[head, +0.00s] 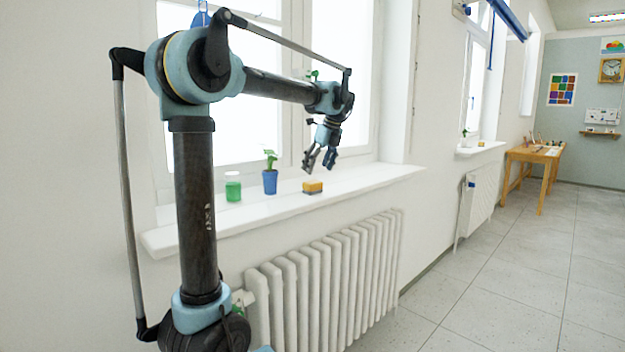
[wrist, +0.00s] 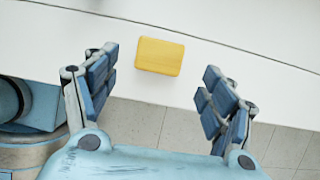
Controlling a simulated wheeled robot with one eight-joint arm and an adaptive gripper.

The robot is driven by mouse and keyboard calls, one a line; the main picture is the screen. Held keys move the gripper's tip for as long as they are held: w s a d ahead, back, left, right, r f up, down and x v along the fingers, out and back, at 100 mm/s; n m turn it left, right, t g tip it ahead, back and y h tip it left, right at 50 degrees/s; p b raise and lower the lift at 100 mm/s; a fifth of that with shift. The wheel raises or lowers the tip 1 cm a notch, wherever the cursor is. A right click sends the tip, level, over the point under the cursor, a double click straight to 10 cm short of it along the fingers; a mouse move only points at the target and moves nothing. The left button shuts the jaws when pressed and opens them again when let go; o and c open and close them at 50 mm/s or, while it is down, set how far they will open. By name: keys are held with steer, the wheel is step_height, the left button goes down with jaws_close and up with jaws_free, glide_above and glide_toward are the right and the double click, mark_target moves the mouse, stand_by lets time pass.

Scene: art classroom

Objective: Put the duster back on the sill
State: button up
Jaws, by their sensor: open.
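The duster (head: 312,187), a small block with a yellow top and a dark lower part, lies on the white window sill (head: 372,180). In the wrist view the yellow top of the duster (wrist: 160,57) shows near the sill's edge, beyond and between my fingers. My gripper (head: 319,166) is above the sill, over the duster and slightly to its right, pointing down. It is open and empty, with its two blue-padded fingers (wrist: 160,95) wide apart and clear of the duster.
A blue pot with a green plant (head: 270,178) and a green jar (head: 233,187) stand on the sill left of the duster. A white radiator (head: 330,275) is below the sill. A wooden table (head: 533,156) is far right. The floor at right is clear.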

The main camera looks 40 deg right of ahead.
steer(key=shift+v, duration=2.15)
